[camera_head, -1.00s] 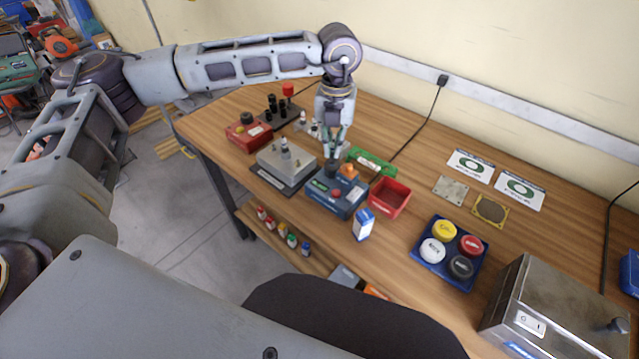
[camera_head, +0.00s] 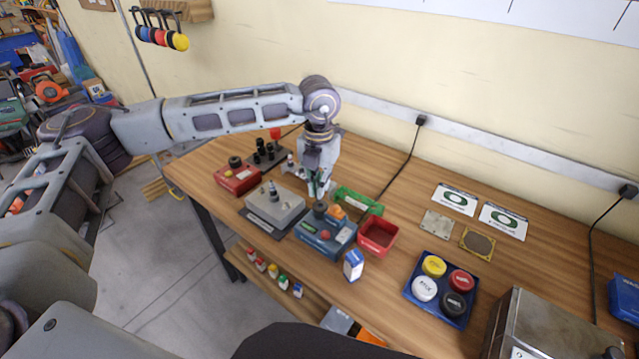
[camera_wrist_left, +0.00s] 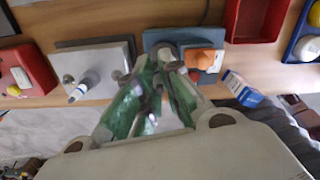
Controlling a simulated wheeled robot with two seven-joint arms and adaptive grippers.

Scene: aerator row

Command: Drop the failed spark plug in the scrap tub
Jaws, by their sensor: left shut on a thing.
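My left gripper (camera_head: 318,193) points down just above the dark socket (camera_head: 320,209) of the blue tester box (camera_head: 326,238). Its green-sided fingers also show in the left wrist view (camera_wrist_left: 168,65), closed together on what seems to be a spark plug, mostly hidden by the fingers. I cannot tell whether its tip is inside the socket. A red open tub (camera_head: 377,235), apparently the scrap tub, stands just right of the tester and looks empty. Another spark plug (camera_head: 273,190) stands upright in the grey block (camera_head: 285,207) left of the tester. My right gripper is out of view.
A green tray (camera_head: 372,207) sits behind the tester and tub. A small white-and-blue carton (camera_head: 353,265) stands in front of the tub. A red box (camera_head: 237,181) with a black knob is at the left. A blue tray (camera_head: 432,310) of round caps lies at the right.

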